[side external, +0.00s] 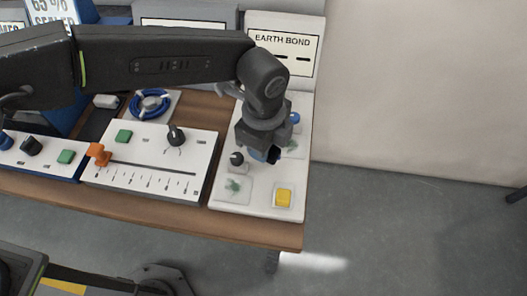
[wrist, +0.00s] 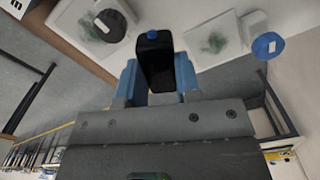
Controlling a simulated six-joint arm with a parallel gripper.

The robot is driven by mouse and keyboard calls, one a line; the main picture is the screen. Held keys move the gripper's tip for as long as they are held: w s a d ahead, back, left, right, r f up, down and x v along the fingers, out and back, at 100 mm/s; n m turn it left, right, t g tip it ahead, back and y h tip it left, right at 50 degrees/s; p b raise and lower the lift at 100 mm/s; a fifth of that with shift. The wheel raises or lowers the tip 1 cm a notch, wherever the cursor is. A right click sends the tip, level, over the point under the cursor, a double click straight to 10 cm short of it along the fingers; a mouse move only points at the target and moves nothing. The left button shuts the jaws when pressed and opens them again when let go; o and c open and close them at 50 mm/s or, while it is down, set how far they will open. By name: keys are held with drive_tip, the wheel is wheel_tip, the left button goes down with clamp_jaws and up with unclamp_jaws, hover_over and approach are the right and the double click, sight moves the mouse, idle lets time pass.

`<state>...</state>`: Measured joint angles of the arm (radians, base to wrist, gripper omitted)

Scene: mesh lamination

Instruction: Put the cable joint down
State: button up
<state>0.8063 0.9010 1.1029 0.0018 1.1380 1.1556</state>
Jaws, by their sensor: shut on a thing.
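My gripper (wrist: 157,82) has blue fingers closed on the sides of the cable joint (wrist: 157,62), a dark, rounded block with a small blue tip at its far end. In the side external view my gripper (side external: 265,155) is over the white panel (side external: 261,207) at the table's right end. There the cable joint is mostly hidden by the gripper, and I cannot tell whether it touches the panel. Two pads with green mesh patches lie on the panel, one at the front left (side external: 235,187) and one behind the gripper (side external: 291,146).
The panel also carries a black knob (side external: 236,158), a blue knob (side external: 295,118) and a yellow button (side external: 283,198). An EARTH BOND sign (side external: 284,45) stands behind. A slider panel (side external: 150,165) with an orange handle is to the left. The floor is beyond the table's right edge.

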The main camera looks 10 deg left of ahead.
drive_tip(key=shift+f, duration=2)
drive_tip(key=shift+f, duration=0.1)
drive_tip(key=o, duration=0.6)
drive_tip(key=shift+o, duration=0.2)
wheel_tip(320, 180, up, 12)
drive_tip(key=shift+r, duration=0.15)
